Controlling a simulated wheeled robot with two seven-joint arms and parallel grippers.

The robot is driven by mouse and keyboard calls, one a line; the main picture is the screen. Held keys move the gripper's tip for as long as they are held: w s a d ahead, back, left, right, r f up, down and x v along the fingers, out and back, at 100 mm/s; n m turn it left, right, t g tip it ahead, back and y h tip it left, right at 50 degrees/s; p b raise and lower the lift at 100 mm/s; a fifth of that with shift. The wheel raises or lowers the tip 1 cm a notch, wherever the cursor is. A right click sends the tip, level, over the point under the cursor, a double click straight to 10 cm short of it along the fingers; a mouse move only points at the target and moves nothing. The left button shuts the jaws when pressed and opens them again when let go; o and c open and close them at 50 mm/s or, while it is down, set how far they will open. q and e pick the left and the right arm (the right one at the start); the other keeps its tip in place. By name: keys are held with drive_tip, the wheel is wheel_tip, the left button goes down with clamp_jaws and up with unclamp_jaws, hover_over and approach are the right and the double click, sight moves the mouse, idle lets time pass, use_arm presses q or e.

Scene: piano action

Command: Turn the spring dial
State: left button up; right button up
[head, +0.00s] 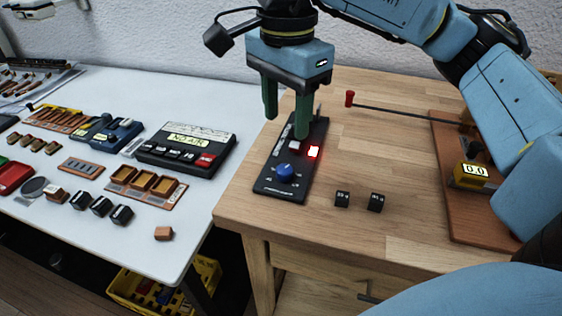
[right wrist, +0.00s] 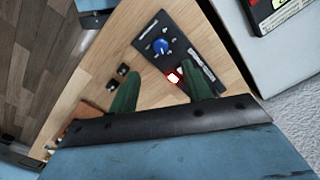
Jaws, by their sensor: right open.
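A blue round dial (head: 285,171) sits at the near end of a black panel (head: 272,184) on the wooden table. It also shows in the right wrist view (right wrist: 161,46). The panel carries a lit red button (head: 314,152) and a pale switch. My right gripper (head: 286,122) is open and empty, fingers pointing down over the far end of the panel, apart from the dial. In the right wrist view its fingers (right wrist: 160,72) stand apart, with the red light between them. One finger partly hides the panel's far end. My left gripper is not in view.
Two small black blocks (head: 358,200) lie right of the panel. A red-tipped rod (head: 400,112) reaches from a brown board (head: 450,225) with a yellow display (head: 471,176) reading 0.0. A white table (head: 180,225) on the left holds several devices.

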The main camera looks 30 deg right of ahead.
sight(285, 169)
wheel_tip(285, 169, down, 9)
drive_tip(key=shift+f+b, duration=0.1)
drive_tip(key=shift+b, duration=1.1)
drive_tip(key=shift+f, duration=0.6)
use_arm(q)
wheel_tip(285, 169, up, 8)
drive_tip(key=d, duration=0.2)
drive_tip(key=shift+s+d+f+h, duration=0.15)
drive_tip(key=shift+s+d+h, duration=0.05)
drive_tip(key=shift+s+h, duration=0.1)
use_arm(e)
drive_tip(key=shift+c, duration=0.2)
drive_tip(key=c, duration=1)
drive_tip(key=shift+o, duration=0.2)
drive_tip(key=shift+b, duration=0.3)
drive_tip(key=shift+w+f+m, duration=0.1)
drive_tip(key=shift+m, duration=0.4)
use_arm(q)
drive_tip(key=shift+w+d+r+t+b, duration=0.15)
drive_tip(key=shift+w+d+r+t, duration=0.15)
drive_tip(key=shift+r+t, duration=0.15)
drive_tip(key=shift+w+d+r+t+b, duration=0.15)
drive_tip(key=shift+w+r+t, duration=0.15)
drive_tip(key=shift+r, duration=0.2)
use_arm(e)
drive_tip(key=shift+m, duration=0.8)
